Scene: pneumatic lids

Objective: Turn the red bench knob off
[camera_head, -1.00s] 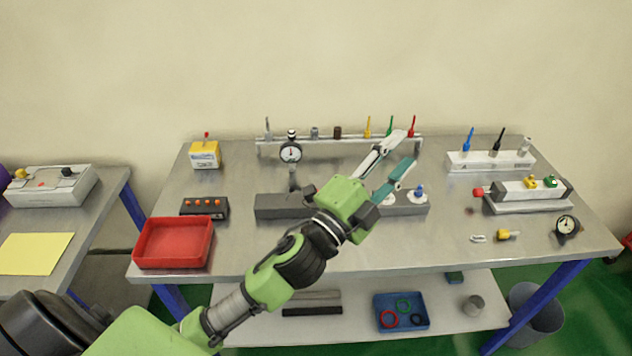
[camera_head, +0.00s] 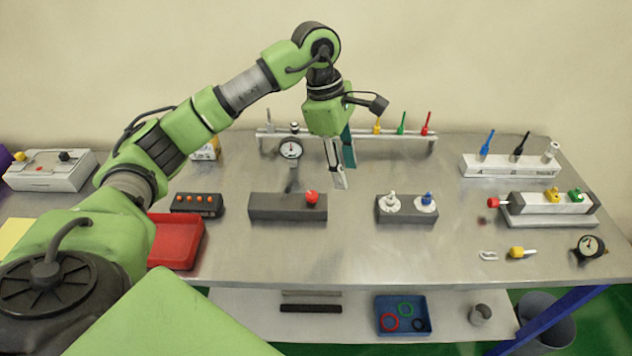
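The red knob (camera_head: 311,197) stands on top of a dark grey block (camera_head: 275,208) in the middle of the bench. Its turned position is too small to tell. My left gripper (camera_head: 345,177) hangs fingers-down above the bench, a little behind and to the right of the red knob, and is not touching it. One finger is pale grey and the other teal. Their tips look apart, with nothing between them. My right gripper is not in view.
A second grey block (camera_head: 405,213) carries a white knob (camera_head: 391,202) and a blue knob (camera_head: 425,203). A red tray (camera_head: 175,240) lies at the left, partly behind my arm. A cylinder fixture (camera_head: 548,205) with a red end stands right. The front middle of the bench (camera_head: 340,262) is clear.

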